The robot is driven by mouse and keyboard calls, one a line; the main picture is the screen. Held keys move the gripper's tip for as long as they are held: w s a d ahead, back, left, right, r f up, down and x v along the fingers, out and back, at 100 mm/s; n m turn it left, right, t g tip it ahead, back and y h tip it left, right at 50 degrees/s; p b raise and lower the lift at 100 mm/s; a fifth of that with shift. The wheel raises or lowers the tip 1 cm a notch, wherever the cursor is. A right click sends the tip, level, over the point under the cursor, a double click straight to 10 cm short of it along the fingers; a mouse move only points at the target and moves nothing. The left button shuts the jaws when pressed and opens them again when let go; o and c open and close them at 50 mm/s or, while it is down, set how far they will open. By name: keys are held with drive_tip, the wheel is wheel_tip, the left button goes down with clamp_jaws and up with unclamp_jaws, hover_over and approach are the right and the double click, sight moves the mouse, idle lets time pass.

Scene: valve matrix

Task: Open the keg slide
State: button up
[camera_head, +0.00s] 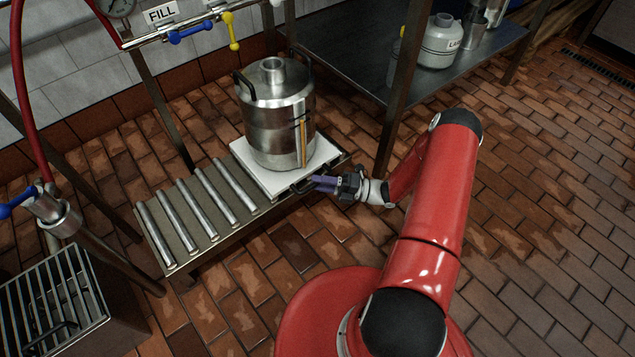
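A silver metal keg (268,122) with dark side handles stands upright on a white plate (262,179) at the right end of a roller slide. The slide has several metal rollers (207,201) bare to the left of the plate. A dark handle (303,186) sits on the front edge by the plate. My gripper (318,183) is at the right end of the slide, with its purple fingers at or very near this handle. At this size I cannot tell whether the fingers are closed on it.
A metal post (393,115) stands behind my gripper. A dark shelf (355,62) holds a white jug (440,42). A pipe with blue and yellow valve levers (232,30) runs above the keg. A slatted metal box (55,300) is at lower left. The brick floor at right is clear.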

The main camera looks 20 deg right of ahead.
drive_tip(key=v, duration=0.7)
idle(0.3)
drive_tip(key=s+a+r+n+g+h+p, duration=0.2)
drive_tip(key=r+n+g+h, duration=0.1)
drive_tip(key=r+n, duration=0.5)
drive_tip(key=s+a+r+n+g+h+p, duration=0.1)
drive_tip(key=a+r+n+g+h+p, duration=0.3)
drive_tip(key=r, duration=0.6)
drive_tip(key=s+a+r+n+g+h+b, duration=0.1)
drive_tip(key=s+r+n+g+h, duration=0.1)
drive_tip(key=r+n, duration=0.65)
drive_tip(key=s+r+n+t+h+p, duration=0.3)
drive_tip(key=s+r+n, duration=0.5)
drive_tip(key=r, duration=0.3)
drive_tip(key=s+r+n+t+h+p, duration=0.3)
drive_tip(key=s+r+n+h, duration=0.3)
drive_tip(key=s+r+n, duration=0.2)
wheel_tip(320, 180, up, 4)
drive_tip(key=shift+r+n+t, duration=0.1)
drive_tip(key=shift+n+t, duration=0.8)
drive_tip(key=shift+n, duration=0.05)
